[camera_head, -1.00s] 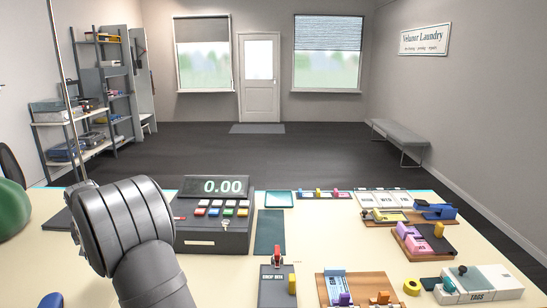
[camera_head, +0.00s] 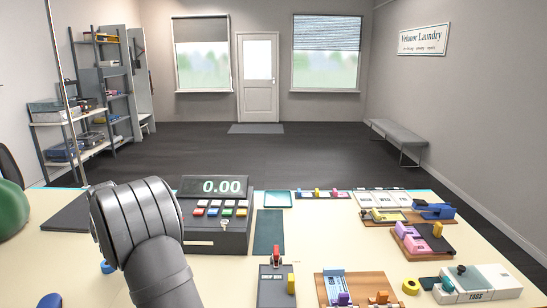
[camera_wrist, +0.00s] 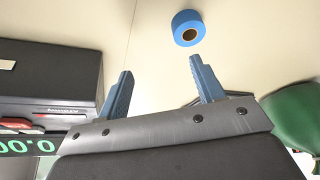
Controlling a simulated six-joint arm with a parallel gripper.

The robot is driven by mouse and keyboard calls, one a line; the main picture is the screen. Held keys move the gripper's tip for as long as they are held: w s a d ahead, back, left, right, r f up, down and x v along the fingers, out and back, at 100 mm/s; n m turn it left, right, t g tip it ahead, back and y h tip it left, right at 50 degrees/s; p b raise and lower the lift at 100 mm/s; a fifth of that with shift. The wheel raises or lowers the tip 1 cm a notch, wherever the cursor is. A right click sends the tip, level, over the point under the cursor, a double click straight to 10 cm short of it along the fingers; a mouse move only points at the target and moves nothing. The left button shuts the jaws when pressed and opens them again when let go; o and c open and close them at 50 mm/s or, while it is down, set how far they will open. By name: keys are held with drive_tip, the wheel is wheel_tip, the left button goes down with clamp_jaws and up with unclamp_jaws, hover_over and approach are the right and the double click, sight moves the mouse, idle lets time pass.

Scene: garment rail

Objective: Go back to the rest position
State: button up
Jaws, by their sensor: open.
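My gripper (camera_wrist: 158,85) shows in the wrist view with its two blue-grey fingers spread apart and nothing between them. It points toward the cream counter, with a blue tape roll (camera_wrist: 187,27) lying beyond the right fingertip, apart from it. In the head view my arm rises at the lower left and hides the gripper's fingers. A small part of a blue roll (camera_head: 108,267) shows beside the arm there.
A black cash register (camera_head: 215,220) reading 0.00 stands just right of my arm. A green rounded object (camera_head: 12,210) is at the far left. A thin upright pole (camera_head: 69,100) rises behind the arm.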

drive_tip(key=w+d+r, duration=0.2)
drive_tip(key=d+r, duration=0.6)
drive_tip(key=r, duration=0.1)
drive_tip(key=w+d+m+h, duration=0.1)
drive_tip(key=w+d+m, duration=0.1)
drive_tip(key=d, duration=0.5)
drive_tip(key=w+d+m+h, duration=0.1)
drive_tip(key=w+d+m, duration=0.1)
drive_tip(key=d, duration=0.5)
drive_tip(key=w+d+m, duration=0.2)
drive_tip(key=d+m, duration=0.1)
drive_tip(key=d, duration=0.5)
drive_tip(key=shift+w+f+t+h, duration=0.1)
drive_tip(key=shift+w+t+h, duration=0.05)
drive_tip(key=shift+t+h, duration=0.25)
drive_tip(key=s+d+m+g+h, duration=0.1)
drive_tip(key=d+m, duration=0.7)
drive_tip(key=d, duration=1.6)
drive_tip(key=shift+s+d+m+h, duration=0.3)
drive_tip(key=shift+s+h, duration=0.4)
drive_tip(key=shift+h, duration=0.2)
drive_tip(key=shift+a, duration=0.1)
